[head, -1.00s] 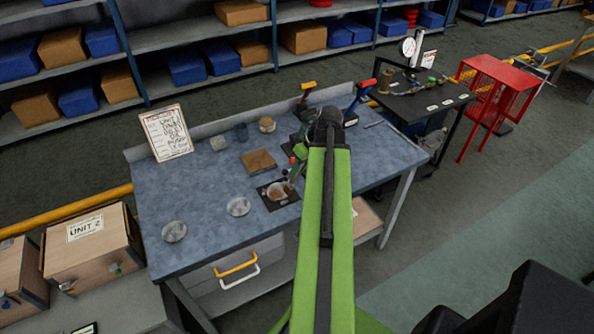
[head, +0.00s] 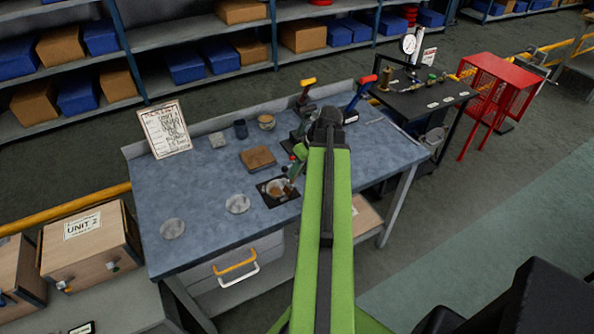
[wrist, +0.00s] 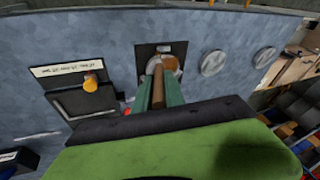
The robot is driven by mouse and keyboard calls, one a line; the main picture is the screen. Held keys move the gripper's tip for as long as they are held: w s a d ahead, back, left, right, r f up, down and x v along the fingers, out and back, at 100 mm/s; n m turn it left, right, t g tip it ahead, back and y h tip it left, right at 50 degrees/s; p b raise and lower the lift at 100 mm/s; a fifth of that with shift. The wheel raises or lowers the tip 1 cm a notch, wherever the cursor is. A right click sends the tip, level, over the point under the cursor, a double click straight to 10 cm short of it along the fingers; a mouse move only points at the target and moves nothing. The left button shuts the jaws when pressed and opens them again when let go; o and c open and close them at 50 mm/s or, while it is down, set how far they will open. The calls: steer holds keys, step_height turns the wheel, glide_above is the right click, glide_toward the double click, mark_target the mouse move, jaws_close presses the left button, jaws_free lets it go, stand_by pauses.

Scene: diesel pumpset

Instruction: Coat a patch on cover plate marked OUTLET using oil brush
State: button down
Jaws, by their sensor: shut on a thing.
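My gripper (head: 296,170) is over the workbench, beside a round dish (head: 278,188) on a dark square plate (head: 266,196). In the wrist view its green fingers (wrist: 159,92) are shut on the brown handle of the oil brush (wrist: 158,80). The brush points down toward the dish, which also shows in the wrist view (wrist: 172,62); the bristle end is hard to make out. Two pale round discs, probably the cover plates, lie left of the dish: a nearer one (head: 237,204) and a farther one (head: 173,229). No OUTLET marking is readable on either.
A brown block (head: 257,158), a dark cup (head: 240,129) and a written sheet (head: 165,131) stand on the bench (head: 190,185). Yellow-handled (head: 308,82) and red-handled (head: 366,80) tools stand behind my arm. The bench around the discs is clear.

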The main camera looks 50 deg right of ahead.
steer(key=shift+w+d, duration=1.5)
steer(key=shift+w, duration=2.1)
steer(key=shift+s+a+r, duration=0.1)
steer(key=shift+s+a, duration=0.6)
steer(key=shift+s, duration=0.4)
steer(key=shift+s+a+r, duration=0.1)
steer(key=shift+s+a, duration=0.65)
steer(key=shift+s, duration=0.4)
steer(key=shift+s+a, duration=0.7)
steer(key=shift+s, duration=0.4)
steer(key=shift+w+a+f, duration=0.1)
steer(key=shift+w+a, duration=0.2)
steer(key=shift+a, duration=0.4)
steer(key=w+d, duration=0.3)
steer(key=w, duration=0.4)
